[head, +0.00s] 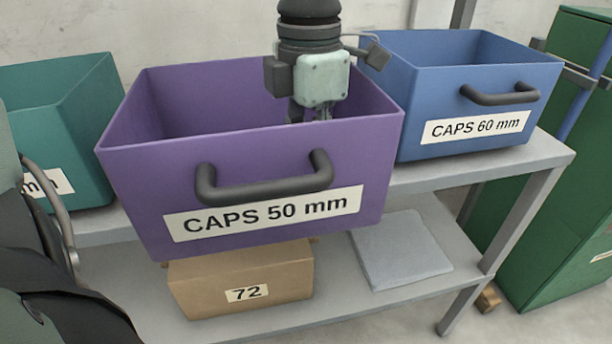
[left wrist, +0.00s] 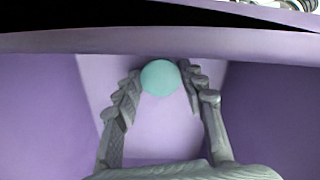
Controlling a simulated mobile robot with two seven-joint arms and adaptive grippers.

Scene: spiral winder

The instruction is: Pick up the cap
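The teal round cap (left wrist: 160,77) shows in the left wrist view, inside the purple bin. The purple bin (head: 140,190), labelled CAPS 50 mm, stands on the upper shelf in the head view. My left gripper (head: 308,113) points down into this bin, and its fingertips are mostly hidden by the front wall. In the left wrist view the two fingers of my left gripper (left wrist: 161,75) stand apart, one on each side of the cap. Whether they touch it is not clear. The cap is hidden in the head view. My right gripper is not in view.
A blue bin (head: 420,100) labelled CAPS 60 mm stands to the right and a teal bin (head: 70,115) to the left. The purple bin's walls surround the gripper. Below are a cardboard box (head: 240,275) and a grey flat item (head: 400,250). A green cabinet (head: 550,215) stands at right.

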